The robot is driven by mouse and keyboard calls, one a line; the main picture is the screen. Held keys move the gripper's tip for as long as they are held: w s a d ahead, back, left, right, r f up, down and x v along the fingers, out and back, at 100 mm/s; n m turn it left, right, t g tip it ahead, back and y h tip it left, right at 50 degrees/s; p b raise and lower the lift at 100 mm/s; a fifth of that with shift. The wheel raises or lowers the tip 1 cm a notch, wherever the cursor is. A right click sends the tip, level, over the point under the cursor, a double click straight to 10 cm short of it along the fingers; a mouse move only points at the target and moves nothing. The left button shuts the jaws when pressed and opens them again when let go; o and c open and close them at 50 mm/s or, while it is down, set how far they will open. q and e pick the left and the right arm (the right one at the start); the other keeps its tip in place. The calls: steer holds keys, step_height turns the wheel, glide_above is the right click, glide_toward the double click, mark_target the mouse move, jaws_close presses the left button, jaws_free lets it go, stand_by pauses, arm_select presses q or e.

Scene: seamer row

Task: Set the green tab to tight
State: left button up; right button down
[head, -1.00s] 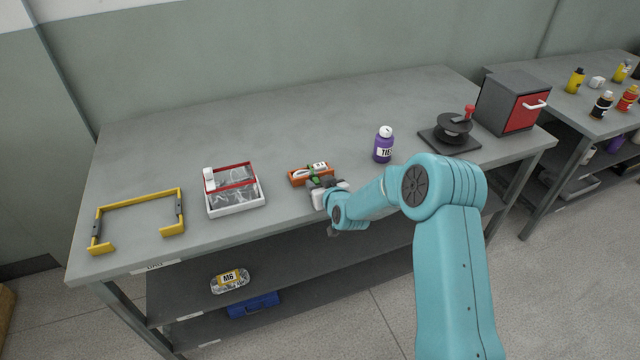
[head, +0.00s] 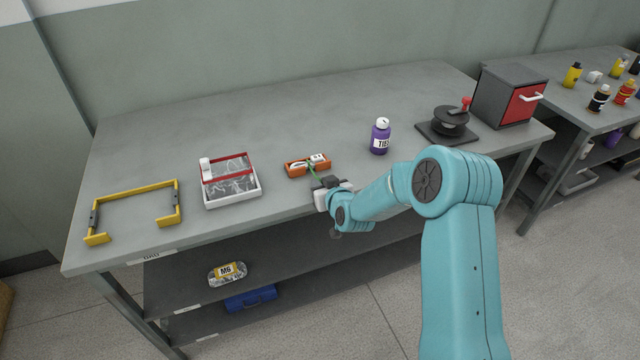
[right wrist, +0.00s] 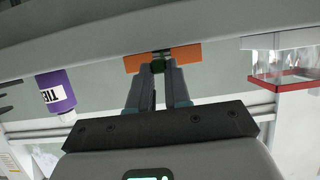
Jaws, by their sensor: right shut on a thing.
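The green tab (head: 311,170) sits at the front of a small orange block (head: 297,172) near the front edge of the table. The block has white parts and a scale-like marking on top, too small to read. My right gripper (head: 320,183) reaches in from the front. In the right wrist view, the fingers of my right gripper (right wrist: 158,75) are closed around the green tab (right wrist: 158,67), with the orange block (right wrist: 185,54) just beyond. The gripper hides part of the tab. My left gripper is not in view.
A red-and-white tray (head: 233,199) and a yellow frame (head: 135,190) lie to the left. A purple bottle (head: 380,138), a black reel stand (head: 448,126) and a grey cabinet with red door (head: 508,95) stand to the right. The table behind the block is clear.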

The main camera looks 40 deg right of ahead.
steer(key=c, duration=1)
jaws_free()
steer(key=shift+w, duration=0.1)
steer(key=shift+c, duration=0.2)
steer(key=b+v, duration=0.2)
steer(key=v, duration=1.4)
steer(key=shift+a, duration=0.1)
